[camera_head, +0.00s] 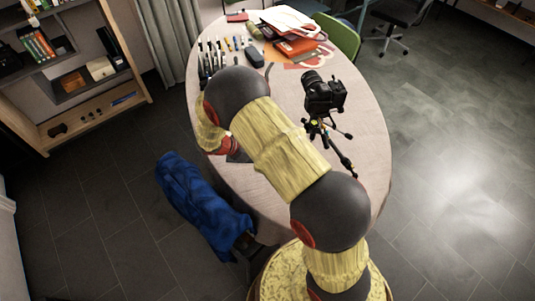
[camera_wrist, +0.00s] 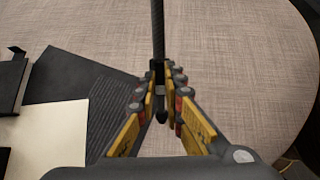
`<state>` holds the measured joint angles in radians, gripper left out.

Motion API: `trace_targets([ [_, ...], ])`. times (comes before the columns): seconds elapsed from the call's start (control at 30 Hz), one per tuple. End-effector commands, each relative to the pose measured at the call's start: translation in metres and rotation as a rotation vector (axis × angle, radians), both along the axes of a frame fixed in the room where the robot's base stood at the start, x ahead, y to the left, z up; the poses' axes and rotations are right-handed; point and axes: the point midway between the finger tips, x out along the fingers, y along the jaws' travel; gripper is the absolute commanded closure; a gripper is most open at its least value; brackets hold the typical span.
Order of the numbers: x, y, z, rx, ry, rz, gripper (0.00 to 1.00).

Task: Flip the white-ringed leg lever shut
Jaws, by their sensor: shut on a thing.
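In the head view a black camera (camera_head: 323,94) stands on a small dark tripod (camera_head: 340,156) on the table; one leg reaches toward the lower right, and my arm blocks part of the view beside it. In the wrist view my gripper (camera_wrist: 160,88) has its yellow fingers closed together around the lower end of a dark, slim rod (camera_wrist: 158,30), which looks like a tripod leg. The rod runs up out of the picture. I cannot make out a white ring or the lever; the fingers cover that part. My gripper is hidden in the head view.
The pale oval table (camera_head: 372,185) has bare room at right. Dark flat pieces (camera_wrist: 75,75) and a cream sheet (camera_wrist: 55,130) lie left of my gripper in the wrist view. Pens, bags and papers (camera_head: 295,45) crowd the far end. A blue cloth (camera_head: 200,195) hangs beside the table.

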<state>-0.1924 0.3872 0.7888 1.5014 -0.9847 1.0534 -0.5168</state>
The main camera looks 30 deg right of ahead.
Motion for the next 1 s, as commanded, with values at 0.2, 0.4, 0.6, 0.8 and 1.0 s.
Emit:
trace_targets([
  [0.2, -0.001, 0.000, -0.001, 0.002, 0.001, 0.000, 0.90],
  [0.4, 0.000, 0.000, 0.000, 0.002, 0.001, 0.000, 0.79],
  [0.6, 0.000, 0.000, 0.000, 0.002, 0.001, 0.000, 0.72],
  [0.8, 0.000, 0.000, 0.000, 0.003, 0.000, 0.000, 0.72],
  [1.0, 0.002, 0.013, 0.011, 0.003, -0.002, 0.002, 0.72],
])
